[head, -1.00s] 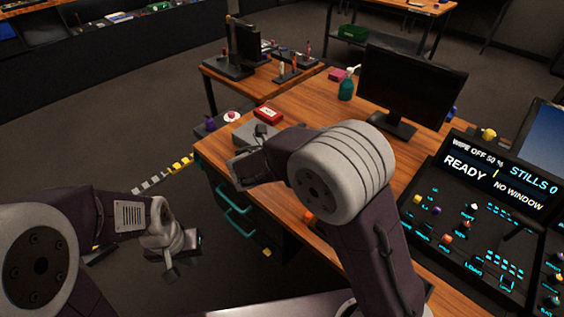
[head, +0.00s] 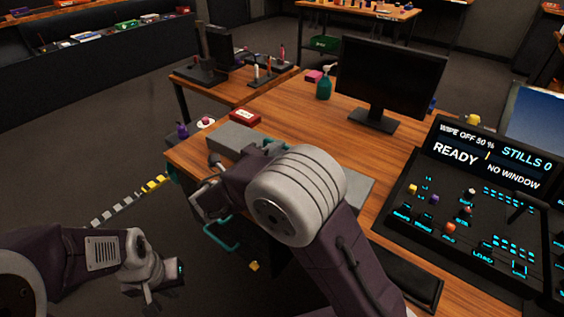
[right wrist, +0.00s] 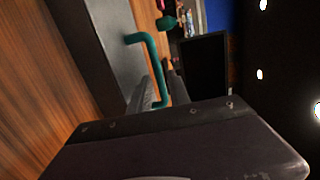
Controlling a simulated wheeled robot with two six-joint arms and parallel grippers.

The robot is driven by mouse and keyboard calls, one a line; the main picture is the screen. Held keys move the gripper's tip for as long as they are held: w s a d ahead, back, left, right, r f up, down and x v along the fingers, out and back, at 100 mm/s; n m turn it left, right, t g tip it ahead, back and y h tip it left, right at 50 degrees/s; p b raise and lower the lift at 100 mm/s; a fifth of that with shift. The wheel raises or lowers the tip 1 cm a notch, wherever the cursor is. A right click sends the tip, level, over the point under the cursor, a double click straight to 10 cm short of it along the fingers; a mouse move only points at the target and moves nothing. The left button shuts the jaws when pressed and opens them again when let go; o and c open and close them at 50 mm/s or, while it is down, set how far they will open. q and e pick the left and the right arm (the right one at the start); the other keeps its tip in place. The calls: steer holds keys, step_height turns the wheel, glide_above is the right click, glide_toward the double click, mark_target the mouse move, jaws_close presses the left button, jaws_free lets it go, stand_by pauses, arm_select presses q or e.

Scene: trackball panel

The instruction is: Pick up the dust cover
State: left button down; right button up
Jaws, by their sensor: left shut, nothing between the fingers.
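A long grey slab-like cover (head: 232,139), which I take to be the dust cover, lies on the wooden desk, partly hidden behind my right arm. In the right wrist view, the grey surface (right wrist: 112,40) carries a teal handle (right wrist: 154,62). My right gripper (head: 203,188) is at the desk's left edge, near the cover. In the right wrist view its fingers (right wrist: 162,92) are close to the handle; whether they hold it is unclear. My left gripper (head: 160,285) is shut and empty, low over the floor, away from the desk.
A monitor (head: 388,82), a green bottle (head: 324,86) and a red box (head: 244,116) stand on the desk. A lit control panel (head: 470,215) is at the right. Teal drawer handles (head: 222,238) stick out below the desk edge. Open floor lies at the left.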

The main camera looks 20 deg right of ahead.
steer(key=b+x, duration=0.1)
steer(key=x, duration=0.3)
steer(key=shift+f, duration=0.25)
steer(key=shift+r, duration=0.1)
jaws_close()
stand_by(0.9)
